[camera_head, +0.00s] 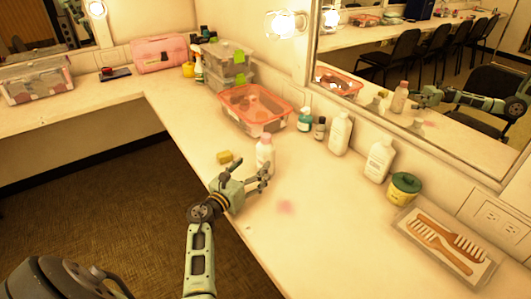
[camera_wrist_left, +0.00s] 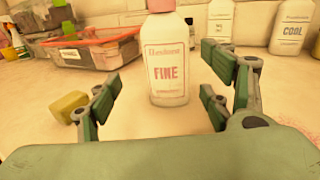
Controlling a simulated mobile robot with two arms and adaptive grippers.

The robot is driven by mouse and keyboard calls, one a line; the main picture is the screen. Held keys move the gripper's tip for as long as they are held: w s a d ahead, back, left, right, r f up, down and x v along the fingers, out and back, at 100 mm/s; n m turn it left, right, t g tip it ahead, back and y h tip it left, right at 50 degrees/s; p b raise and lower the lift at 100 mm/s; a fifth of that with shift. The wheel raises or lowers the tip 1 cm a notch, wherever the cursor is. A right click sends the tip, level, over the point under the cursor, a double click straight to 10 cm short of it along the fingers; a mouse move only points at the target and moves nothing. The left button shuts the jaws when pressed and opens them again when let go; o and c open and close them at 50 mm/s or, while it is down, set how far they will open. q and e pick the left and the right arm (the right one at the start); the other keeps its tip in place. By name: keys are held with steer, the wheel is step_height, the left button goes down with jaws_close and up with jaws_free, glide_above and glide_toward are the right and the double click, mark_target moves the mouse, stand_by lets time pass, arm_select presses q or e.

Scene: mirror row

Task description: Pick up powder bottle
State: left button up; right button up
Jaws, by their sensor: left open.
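My left gripper (camera_head: 255,174) is open and low over the counter, just in front of the bottle. In the left wrist view the bottle appears between the spread fingers, a little beyond them, with no visible contact. My right gripper is not in view.
A yellow sponge (camera_head: 225,157) lies left of the bottle. A red-rimmed bin (camera_head: 255,109) stands behind it.

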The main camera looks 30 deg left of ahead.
mark_target(262, 160)
arm_select(q)
steer(key=shift+w+d, duration=0.2)
steer(key=shift+w, duration=0.15)
steer(key=shift+w+d+r, duration=0.1)
steer(key=shift+w+r, duration=0.05)
steer(key=shift+w, duration=0.4)
steer(key=shift+w+d+r, duration=0.1)
steer(key=shift+w, duration=0.45)
steer(key=w, duration=0.3)
steer(key=shift+w+p, duration=0.2)
steer(key=shift+p, duration=0.1)
steer(key=shift+w, duration=0.35)
steer(key=shift+w+f, duration=0.1)
steer(key=shift+w, duration=0.15)
steer(key=shift+c, duration=1.1)
steer(key=c, duration=1.3)
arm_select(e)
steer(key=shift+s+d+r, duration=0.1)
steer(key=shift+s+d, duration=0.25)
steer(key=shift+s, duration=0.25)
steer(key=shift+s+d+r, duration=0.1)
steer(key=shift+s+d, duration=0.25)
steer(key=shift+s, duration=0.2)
